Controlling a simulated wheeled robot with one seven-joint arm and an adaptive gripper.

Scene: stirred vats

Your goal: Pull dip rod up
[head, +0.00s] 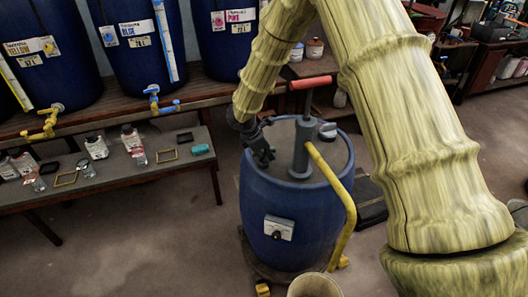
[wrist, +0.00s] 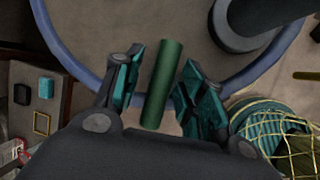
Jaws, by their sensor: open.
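A blue drum (head: 268,215) stands upright in the middle of the head view, with a flat grey lid. In the wrist view its blue rim (wrist: 65,55) curves around the lid. A green rod (wrist: 165,80), which looks like the dip rod, shows over the lid between my jaws. My gripper (head: 264,156) is over the left part of the lid in the head view. In the wrist view my gripper (wrist: 163,62) is open, one finger on each side of the green rod, with gaps visible. The rod cannot be made out in the head view.
A grey pump with a red handle (head: 311,82) and yellow hose (head: 335,185) rises from the lid, close to my gripper. A low bench (head: 110,178) with bottles stands left. Blue vats (head: 135,50) stand behind. A bucket (head: 314,287) is in front.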

